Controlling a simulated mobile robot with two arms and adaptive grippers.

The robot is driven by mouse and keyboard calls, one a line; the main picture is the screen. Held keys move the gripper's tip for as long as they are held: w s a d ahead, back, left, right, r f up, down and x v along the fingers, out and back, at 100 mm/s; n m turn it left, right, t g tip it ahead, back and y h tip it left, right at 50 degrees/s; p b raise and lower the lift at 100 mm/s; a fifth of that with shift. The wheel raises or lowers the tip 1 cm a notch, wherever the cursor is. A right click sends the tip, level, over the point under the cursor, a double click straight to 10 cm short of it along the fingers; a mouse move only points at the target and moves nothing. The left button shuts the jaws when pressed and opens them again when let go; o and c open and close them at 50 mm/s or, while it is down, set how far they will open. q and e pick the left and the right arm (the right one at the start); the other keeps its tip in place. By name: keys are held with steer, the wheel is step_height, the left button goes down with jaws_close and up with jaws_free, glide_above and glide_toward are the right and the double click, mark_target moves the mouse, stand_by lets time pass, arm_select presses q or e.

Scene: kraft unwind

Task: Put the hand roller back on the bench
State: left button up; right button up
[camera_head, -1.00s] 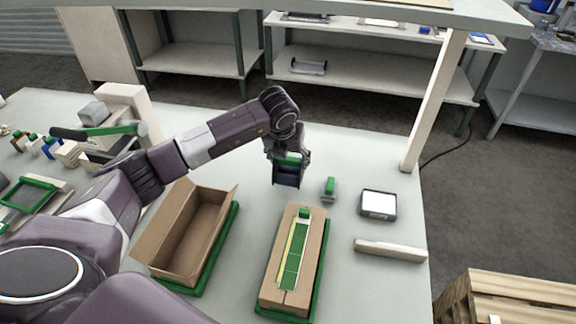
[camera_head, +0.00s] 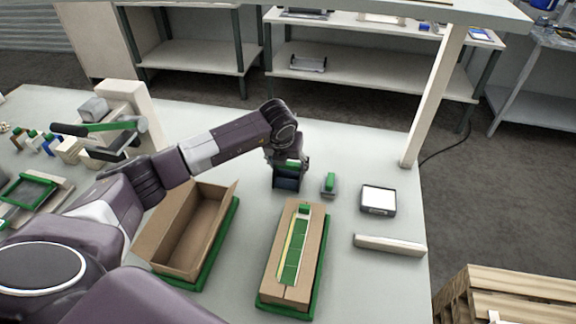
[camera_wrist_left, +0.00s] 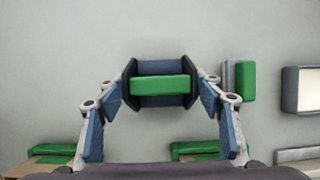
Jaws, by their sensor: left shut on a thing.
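The hand roller (camera_wrist_left: 160,88) has a green bar across its middle and dark round end plates. In the left wrist view it sits between the two blue-padded fingers of my left gripper (camera_wrist_left: 161,100), which is shut on it. In the head view my left gripper (camera_head: 287,180) points down at the grey-white bench (camera_head: 350,145), just behind the closed carton. The gripper mostly hides the roller there, and I cannot tell whether the roller touches the bench. My right gripper is not in view.
A small green-and-grey tool (camera_head: 329,184) stands close right of the gripper. Beyond it are a white-topped device (camera_head: 378,199) and a pale bar (camera_head: 390,246). An open carton (camera_head: 183,238) and a closed carton (camera_head: 302,262) lie in front. The bench behind the gripper is clear.

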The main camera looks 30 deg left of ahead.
arm_select(q)
steer(key=o, duration=1.1)
steer(key=shift+s+d+f, duration=0.1)
steer(key=shift+s+f, duration=0.2)
steer(key=shift+f, duration=0.3)
steer(key=o, duration=0.3)
steer(key=shift+w, duration=0.3)
steer(key=shift+r+p, duration=0.45)
steer(key=shift+r, duration=0.05)
steer(key=shift+r+p, duration=0.45)
steer(key=shift+p, duration=0.05)
steer(key=b+v, duration=0.4)
steer(key=v, duration=0.7)
steer(key=shift+s+r+b, duration=0.2)
steer(key=shift+r+b, duration=0.1)
steer(key=shift+r, duration=0.05)
